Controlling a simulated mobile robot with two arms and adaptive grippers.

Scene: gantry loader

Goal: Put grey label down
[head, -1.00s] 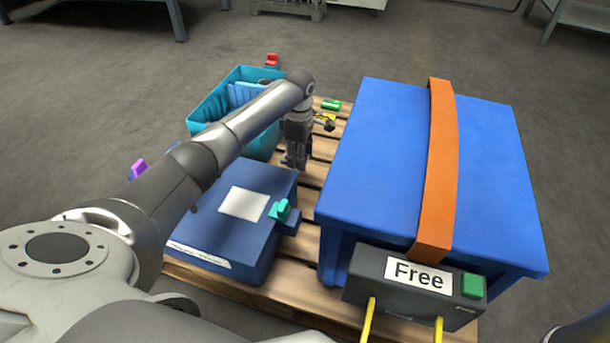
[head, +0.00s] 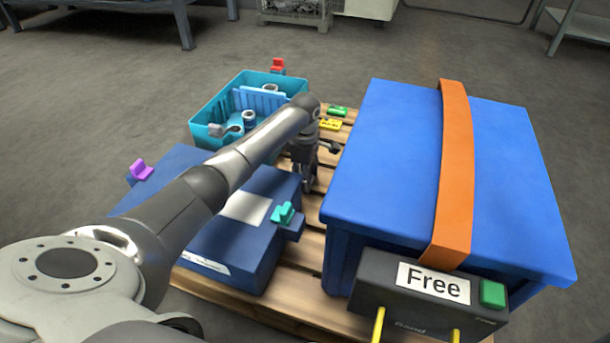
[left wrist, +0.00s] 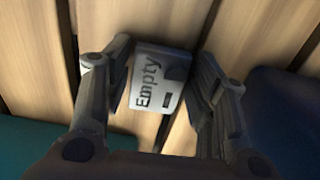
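The grey label (left wrist: 152,92) shows in the left wrist view, its pale face reading "Empty", with a dark part at its upper right. My left gripper (left wrist: 162,75) has one finger on each side of it, both close against its edges. In the head view the left gripper (head: 304,186) points down in the gap between the dark blue box and the large blue box, low over the pallet (head: 283,270). The label does not show clearly there. I cannot tell whether it touches the slats. My right gripper is out of view.
A green label (head: 338,111) and a yellow label (head: 330,125) lie on the pallet behind the gripper. A teal bin (head: 207,112) with parts stands at the back left. The dark blue box (head: 245,260) and large blue box (head: 390,150) leave a narrow strip between.

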